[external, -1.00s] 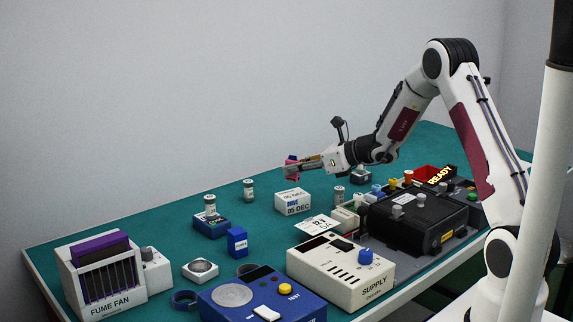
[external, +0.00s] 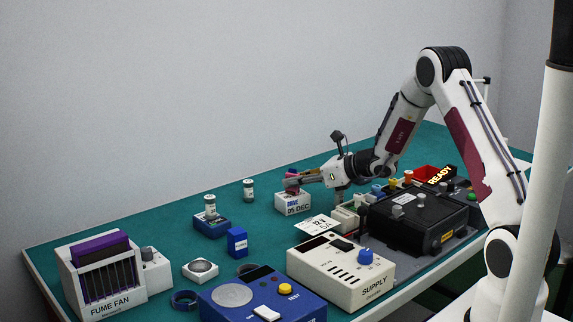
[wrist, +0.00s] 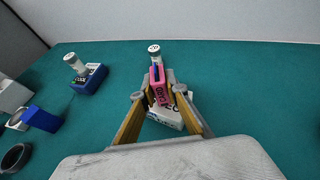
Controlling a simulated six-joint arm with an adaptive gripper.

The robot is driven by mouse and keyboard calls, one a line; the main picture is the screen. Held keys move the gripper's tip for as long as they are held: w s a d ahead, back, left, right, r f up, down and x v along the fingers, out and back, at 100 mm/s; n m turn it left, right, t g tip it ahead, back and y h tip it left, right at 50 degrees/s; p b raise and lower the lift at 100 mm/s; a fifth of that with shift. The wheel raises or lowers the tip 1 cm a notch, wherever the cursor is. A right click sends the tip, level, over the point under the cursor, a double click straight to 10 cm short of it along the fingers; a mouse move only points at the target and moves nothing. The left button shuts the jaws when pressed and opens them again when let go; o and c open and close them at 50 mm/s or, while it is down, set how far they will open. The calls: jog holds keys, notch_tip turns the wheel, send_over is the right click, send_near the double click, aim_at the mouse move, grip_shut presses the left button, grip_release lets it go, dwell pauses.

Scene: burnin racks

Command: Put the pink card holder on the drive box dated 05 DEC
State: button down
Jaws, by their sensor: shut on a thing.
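The pink card holder (wrist: 159,90) is between my gripper's fingertips (wrist: 160,98), and the jaws are shut on it. In the external view the pink holder (external: 291,176) shows at the end of my gripper (external: 291,184), directly above the white drive box marked 05 DEC (external: 293,205). In the wrist view the white box (wrist: 164,119) lies below and behind the holder, partly hidden by it and the fingers. The holder looks upright and very close to the box top; I cannot tell whether they touch.
A white-capped vial (external: 248,190) stands behind and left of the box. Another vial stands on a blue drive box (external: 212,227). A blue block (external: 237,242), a white supply unit (external: 340,268) and a black rack (external: 412,222) are nearby. Green table is clear at the back left.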

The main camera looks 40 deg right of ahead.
jog(key=shift+f, duration=0.15)
jog(key=c, duration=2)
grip_release()
jog(key=shift+v, duration=0.95)
jog(key=v, duration=1)
